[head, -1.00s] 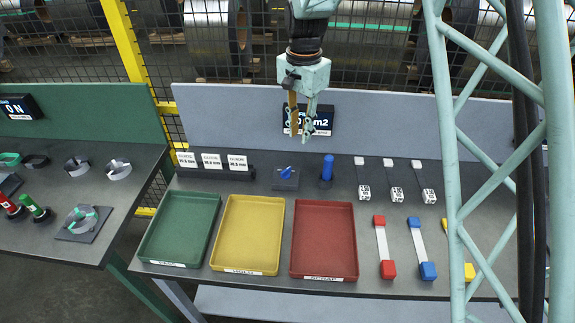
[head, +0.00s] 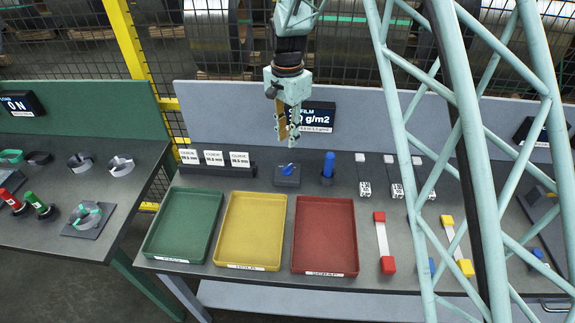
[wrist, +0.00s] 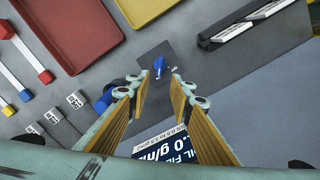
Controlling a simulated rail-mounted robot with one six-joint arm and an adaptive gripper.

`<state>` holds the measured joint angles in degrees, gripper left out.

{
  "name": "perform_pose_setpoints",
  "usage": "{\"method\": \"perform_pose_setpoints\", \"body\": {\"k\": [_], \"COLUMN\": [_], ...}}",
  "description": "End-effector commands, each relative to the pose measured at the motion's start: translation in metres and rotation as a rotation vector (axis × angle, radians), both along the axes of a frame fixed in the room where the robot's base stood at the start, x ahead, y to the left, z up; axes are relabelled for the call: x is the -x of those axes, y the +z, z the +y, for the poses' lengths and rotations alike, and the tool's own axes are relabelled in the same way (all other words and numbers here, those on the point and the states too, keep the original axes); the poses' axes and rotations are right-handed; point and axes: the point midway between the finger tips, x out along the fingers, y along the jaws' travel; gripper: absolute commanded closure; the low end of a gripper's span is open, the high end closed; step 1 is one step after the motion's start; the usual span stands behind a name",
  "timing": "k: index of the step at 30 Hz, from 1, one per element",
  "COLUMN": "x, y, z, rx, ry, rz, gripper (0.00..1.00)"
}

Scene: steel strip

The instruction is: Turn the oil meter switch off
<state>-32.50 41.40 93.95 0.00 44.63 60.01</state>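The oil meter switch (head: 287,170) is a small blue knob on a dark square base on the grey bench, behind the yellow and red trays. Its display (head: 313,117) stands behind it, partly hidden by my gripper, with "FILM" and "g/m2" readable. My gripper (head: 289,142) hangs above and slightly behind the switch, fingers down. In the wrist view, the fingers (wrist: 161,79) are apart and empty. The blue knob (wrist: 158,65) shows just beyond the gap between the fingertips, not touched. Part of the display (wrist: 170,148) also shows between the fingers.
A blue upright cylinder (head: 328,165) stands close right of the switch. A rack of white labels (head: 213,160) stands to its left. Green (head: 183,224), yellow (head: 250,230) and red (head: 324,235) trays lie in front. A grey back panel (head: 230,100) rises behind.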

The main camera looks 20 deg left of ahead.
Motion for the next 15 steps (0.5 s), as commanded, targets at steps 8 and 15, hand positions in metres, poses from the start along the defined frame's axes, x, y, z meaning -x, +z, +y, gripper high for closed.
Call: {"method": "perform_pose_setpoints", "body": {"k": [8, 15], "x": [0.001, 0.001], "y": [-0.012, -0.038], "z": [0.000, -0.001], "rx": [0.001, 0.002], "ry": [0.000, 0.000], "rz": [0.002, 0.003], "gripper": [0.80, 0.80]}}
